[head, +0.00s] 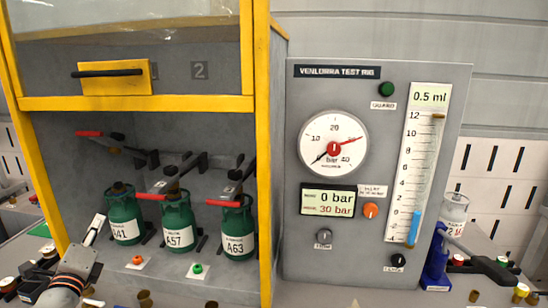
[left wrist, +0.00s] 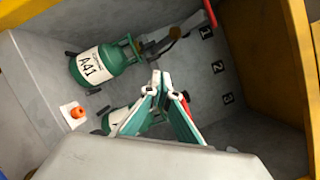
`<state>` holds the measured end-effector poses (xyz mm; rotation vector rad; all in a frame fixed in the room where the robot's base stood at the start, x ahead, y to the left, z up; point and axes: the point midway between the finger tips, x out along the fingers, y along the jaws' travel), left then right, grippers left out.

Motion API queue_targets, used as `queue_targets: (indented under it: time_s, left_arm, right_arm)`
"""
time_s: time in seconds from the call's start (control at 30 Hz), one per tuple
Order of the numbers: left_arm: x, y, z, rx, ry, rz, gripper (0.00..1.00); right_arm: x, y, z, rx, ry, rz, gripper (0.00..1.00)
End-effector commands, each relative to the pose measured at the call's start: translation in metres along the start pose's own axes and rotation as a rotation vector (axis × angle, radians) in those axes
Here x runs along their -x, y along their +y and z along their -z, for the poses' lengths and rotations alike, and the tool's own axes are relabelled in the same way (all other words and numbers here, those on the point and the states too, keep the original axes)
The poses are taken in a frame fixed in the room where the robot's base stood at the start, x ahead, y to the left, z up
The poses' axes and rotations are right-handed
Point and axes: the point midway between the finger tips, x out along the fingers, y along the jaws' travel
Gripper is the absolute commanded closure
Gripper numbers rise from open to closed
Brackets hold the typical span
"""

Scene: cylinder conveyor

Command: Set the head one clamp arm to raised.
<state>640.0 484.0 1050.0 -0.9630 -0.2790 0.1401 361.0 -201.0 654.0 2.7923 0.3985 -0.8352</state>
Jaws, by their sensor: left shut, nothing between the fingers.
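Three green cylinders stand in the yellow-framed cabinet: A41 (head: 125,222), A57 (head: 178,228) and A63 (head: 238,232). The leftmost clamp arm, above A41, has a red tip (head: 88,134) well above its cylinder and higher than the other two red tips (head: 150,197) (head: 222,204). In the left wrist view, A41 (left wrist: 98,64) is clear, and a red tip (left wrist: 210,12) shows at the top edge. My left gripper (head: 99,220) is shut and empty, low in front and left of A41; its closed fingers (left wrist: 164,84) partly hide another cylinder. My right gripper is not in view.
Orange (head: 137,260) and green (head: 198,268) knobs stand on the cabinet floor before the cylinders. A yellow drawer front (head: 115,78) is above the bay. The test rig panel (head: 380,170) with gauge stands right. Cabinet posts (head: 263,160) edge the opening.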

Motion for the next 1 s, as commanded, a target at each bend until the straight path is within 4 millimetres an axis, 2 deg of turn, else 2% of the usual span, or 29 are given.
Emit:
queue_targets:
  time_s: [0.03, 0.17, 0.2, 0.3, 0.4, 0.5, 0.7, 0.97, 1.0]
  left_arm:
    - [0.025, 0.020, 0.021, 0.103, 0.006, -0.078, 1.00]
    - [0.090, 0.067, 0.061, 0.352, -0.007, -0.292, 1.00]
    - [0.112, 0.079, 0.073, 0.422, -0.015, -0.360, 1.00]
    - [0.165, 0.105, 0.096, 0.575, -0.046, -0.524, 1.00]
    - [0.208, 0.121, 0.111, 0.681, -0.078, -0.651, 1.00]
    - [0.242, 0.131, 0.122, 0.757, -0.108, -0.750, 1.00]
    - [0.298, 0.141, 0.136, 0.865, -0.163, -0.906, 1.00]
    - [0.361, 0.145, 0.147, 0.966, -0.236, -1.078, 1.00]
    - [0.359, 0.147, 0.154, 0.981, -0.222, -1.076, 1.00]
  right_arm:
    - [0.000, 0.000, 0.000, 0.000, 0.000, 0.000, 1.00]
    - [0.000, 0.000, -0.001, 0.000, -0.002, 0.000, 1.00]
    - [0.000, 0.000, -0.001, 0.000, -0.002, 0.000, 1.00]
    - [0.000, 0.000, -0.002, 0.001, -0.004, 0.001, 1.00]
    - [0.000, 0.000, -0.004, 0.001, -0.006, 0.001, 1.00]
    - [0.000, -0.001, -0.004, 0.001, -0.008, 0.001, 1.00]
    - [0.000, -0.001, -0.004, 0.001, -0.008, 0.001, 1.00]
    - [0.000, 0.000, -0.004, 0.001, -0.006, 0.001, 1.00]
    - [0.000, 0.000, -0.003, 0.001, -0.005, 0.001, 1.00]
